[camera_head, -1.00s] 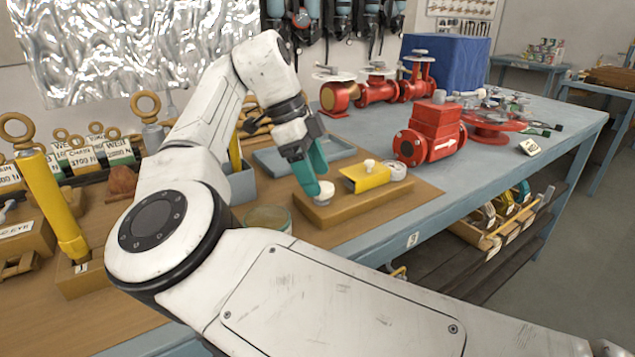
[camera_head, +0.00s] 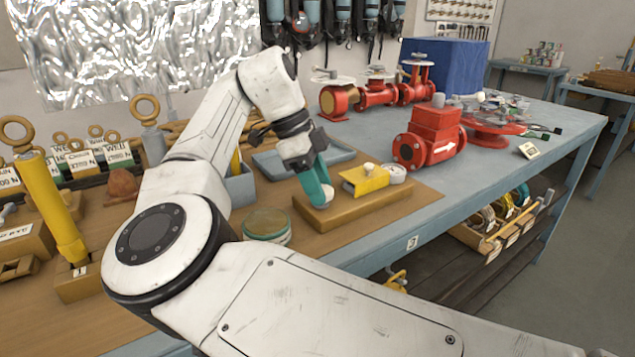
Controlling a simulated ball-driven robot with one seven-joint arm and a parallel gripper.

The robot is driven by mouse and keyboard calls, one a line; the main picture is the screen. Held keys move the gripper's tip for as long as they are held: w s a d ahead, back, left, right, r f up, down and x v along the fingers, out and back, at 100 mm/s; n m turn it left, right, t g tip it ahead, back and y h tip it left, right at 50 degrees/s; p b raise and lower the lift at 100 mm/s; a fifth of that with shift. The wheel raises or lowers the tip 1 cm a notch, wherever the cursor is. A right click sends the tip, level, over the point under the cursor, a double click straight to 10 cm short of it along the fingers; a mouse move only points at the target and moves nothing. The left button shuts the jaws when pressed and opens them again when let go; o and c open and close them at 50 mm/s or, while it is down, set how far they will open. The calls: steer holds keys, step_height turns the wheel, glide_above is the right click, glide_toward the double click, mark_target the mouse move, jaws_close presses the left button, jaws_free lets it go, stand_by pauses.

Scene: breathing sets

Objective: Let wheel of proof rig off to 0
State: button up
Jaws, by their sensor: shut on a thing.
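The proof rig is a wooden block (camera_head: 362,209) on the workbench. A yellow bracket (camera_head: 366,178) with a small white cap stands on it, and a round white gauge-like dial (camera_head: 396,173) sits at its right end. A small white wheel (camera_head: 327,196) is at the block's left end. My gripper (camera_head: 320,190), with teal fingers, reaches down from the upper left and is shut on this wheel. The fingers hide part of the wheel. The dial's reading is too small to make out.
A blue tray (camera_head: 335,152) lies behind the rig, and a round greenish-lidded tin (camera_head: 266,224) stands to its left. A red valve body (camera_head: 431,140) is at the right. A yellow cylinder with an eye ring (camera_head: 60,210) stands at the left.

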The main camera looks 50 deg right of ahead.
steer(key=shift+c, duration=0.8)
steer(key=shift+r+p, duration=0.1)
steer(key=shift+p, duration=0.3)
